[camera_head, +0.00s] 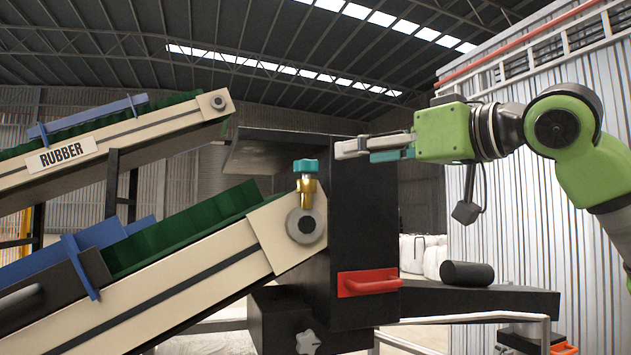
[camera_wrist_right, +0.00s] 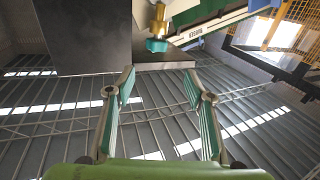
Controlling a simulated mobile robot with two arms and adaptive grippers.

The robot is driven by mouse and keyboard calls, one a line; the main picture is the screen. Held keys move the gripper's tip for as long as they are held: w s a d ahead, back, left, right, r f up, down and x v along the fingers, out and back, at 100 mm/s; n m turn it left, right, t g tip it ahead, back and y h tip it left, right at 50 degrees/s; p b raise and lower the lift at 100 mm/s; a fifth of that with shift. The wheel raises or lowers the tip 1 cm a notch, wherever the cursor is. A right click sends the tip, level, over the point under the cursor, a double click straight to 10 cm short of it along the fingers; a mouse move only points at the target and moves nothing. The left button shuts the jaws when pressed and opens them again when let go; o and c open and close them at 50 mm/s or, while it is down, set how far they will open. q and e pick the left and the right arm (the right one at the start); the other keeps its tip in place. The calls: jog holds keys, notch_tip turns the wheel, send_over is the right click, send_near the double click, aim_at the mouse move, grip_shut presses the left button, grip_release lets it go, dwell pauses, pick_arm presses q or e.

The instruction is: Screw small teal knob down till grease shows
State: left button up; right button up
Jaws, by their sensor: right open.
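The small teal knob (camera_head: 305,166) sits on top of a brass grease cup (camera_head: 307,191), upright above the round end bearing (camera_head: 305,225) of the lower conveyor. In the right wrist view the teal knob (camera_wrist_right: 157,45) and its brass body (camera_wrist_right: 158,18) show upside down, beyond the fingertips. My right gripper (camera_head: 338,149) comes in from the right, level and a little higher than the knob, with a gap between them. In the wrist view its fingers (camera_wrist_right: 158,82) are spread and empty. No grease can be made out. My left gripper is not in view.
A black housing (camera_head: 362,215) with a red handle (camera_head: 370,282) stands just right of the knob. The lower conveyor (camera_head: 180,290) slopes up from the left, and another conveyor marked RUBBER (camera_head: 68,153) runs above it. A black roll (camera_head: 467,273) lies on the black arm at right.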

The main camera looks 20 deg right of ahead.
aim_at(315, 170)
jog(key=p+x, duration=0.2)
jog(key=x, duration=0.2)
jog(key=p+x, duration=0.2)
jog(key=x, duration=0.2)
jog(key=f+p+x, duration=0.1)
jog(key=p+x, duration=0.1)
jog(key=x, duration=0.3)
jog(key=shift+w+d, duration=0.15)
jog(key=shift+d, duration=0.15)
jog(key=shift+w+a+f, duration=0.2)
jog(key=shift+w+a, duration=0.05)
jog(key=shift+w, duration=0.35)
jog(key=c, duration=1.1)
